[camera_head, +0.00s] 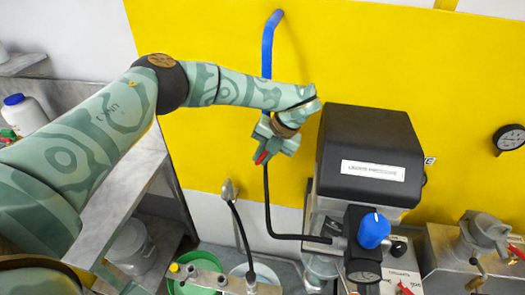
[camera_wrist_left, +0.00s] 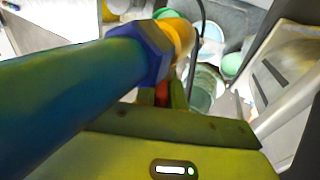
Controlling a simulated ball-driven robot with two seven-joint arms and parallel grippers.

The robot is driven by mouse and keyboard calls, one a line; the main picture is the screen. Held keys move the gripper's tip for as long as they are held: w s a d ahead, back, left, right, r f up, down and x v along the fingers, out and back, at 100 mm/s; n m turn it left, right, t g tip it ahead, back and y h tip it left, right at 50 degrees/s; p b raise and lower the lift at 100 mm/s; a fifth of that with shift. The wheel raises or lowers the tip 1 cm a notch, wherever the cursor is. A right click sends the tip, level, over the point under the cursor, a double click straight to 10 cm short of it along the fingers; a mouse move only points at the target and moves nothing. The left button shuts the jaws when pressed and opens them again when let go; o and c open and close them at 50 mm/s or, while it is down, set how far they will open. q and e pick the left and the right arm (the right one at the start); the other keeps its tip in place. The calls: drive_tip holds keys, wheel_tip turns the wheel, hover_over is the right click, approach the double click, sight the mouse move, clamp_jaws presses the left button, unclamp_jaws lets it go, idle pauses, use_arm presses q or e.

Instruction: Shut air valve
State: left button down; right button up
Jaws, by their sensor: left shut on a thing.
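A blue pipe (camera_head: 268,45) runs down the yellow wall panel, with a black hose (camera_head: 267,200) continuing below. In the left wrist view, the pipe (camera_wrist_left: 70,80) ends in a blue hex nut (camera_wrist_left: 152,48) and a brass-coloured valve body (camera_wrist_left: 181,38). My left gripper (camera_head: 266,147) is at the pipe's lower end, in front of the valve, and hides most of it in the head view. It is shut on a red part (camera_head: 262,157), which looks like the air valve's handle; a bit of red (camera_wrist_left: 162,94) shows between the fingers. The handle's exact angle is hidden. My right gripper is out of view.
A black-topped unit (camera_head: 370,140) with a blue knob (camera_head: 374,230) and a gauge (camera_head: 363,271) stands right of the gripper. A metal fitting (camera_head: 229,190) with a black hose is below left. Shelves (camera_head: 125,200) hold containers at the left.

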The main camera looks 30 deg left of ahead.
use_arm(q)
drive_tip(key=shift+w+y, duration=0.1)
drive_tip(key=shift+y, duration=0.7)
drive_tip(key=c, duration=1.5)
unclamp_jaws()
drive_tip(key=shift+d, duration=0.1)
drive_tip(key=shift+o, duration=0.2)
